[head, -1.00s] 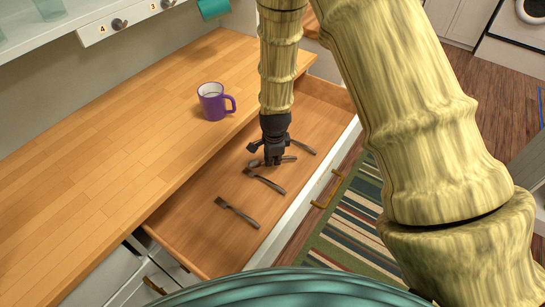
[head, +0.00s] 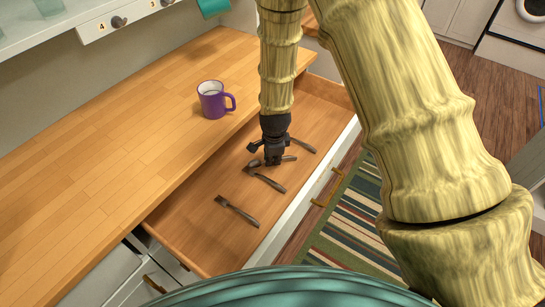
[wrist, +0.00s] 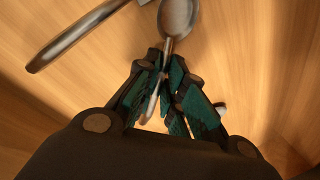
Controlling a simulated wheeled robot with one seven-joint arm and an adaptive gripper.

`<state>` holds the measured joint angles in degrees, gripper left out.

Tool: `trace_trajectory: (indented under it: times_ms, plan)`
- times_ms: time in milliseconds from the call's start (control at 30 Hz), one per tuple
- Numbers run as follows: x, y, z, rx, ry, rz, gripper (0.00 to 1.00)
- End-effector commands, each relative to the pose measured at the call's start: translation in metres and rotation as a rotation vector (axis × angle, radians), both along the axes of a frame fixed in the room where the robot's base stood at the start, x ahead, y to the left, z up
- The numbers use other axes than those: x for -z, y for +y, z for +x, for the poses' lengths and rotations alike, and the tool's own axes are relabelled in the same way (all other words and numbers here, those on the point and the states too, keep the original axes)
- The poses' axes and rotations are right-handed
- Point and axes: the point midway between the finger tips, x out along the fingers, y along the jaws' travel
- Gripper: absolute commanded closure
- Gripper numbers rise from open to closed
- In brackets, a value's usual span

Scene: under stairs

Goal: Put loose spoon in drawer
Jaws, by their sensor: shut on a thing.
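The wooden drawer (head: 195,243) is pulled open below the countertop. My gripper (head: 272,160) points down into it, low over its floor. In the wrist view my gripper (wrist: 163,88) is shut on the handle of a metal spoon (wrist: 177,20), whose bowl sticks out beyond the fingertips. The same spoon (head: 288,158) is partly hidden by the fingers in the head view. I cannot tell whether it touches the drawer floor.
Other cutlery lies in the drawer: a piece at the front (head: 237,211), one near the gripper (head: 269,183) and one behind it (head: 302,146). A purple mug (head: 211,101) stands on the wooden countertop (head: 110,140). The drawer's near left end is clear.

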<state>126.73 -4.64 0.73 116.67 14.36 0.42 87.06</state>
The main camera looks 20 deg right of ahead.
Motion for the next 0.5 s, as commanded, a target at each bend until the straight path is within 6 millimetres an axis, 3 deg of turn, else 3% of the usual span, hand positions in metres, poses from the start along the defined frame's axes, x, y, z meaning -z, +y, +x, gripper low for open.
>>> trace_trajectory:
  times_ms: [100, 133, 267, 500]
  plan:
    - [0.0021, 0.0, 0.0, 0.0, 0.0, 0.0, 1.0]
    - [0.0021, 0.0, 0.0001, 0.0, 0.0, 0.0, 0.87]
    - [0.0018, 0.0, 0.0, 0.0, 0.0, 0.0, 0.64]
    - [0.002, 0.0, -0.0001, 0.0, 0.0, 0.0, 0.64]
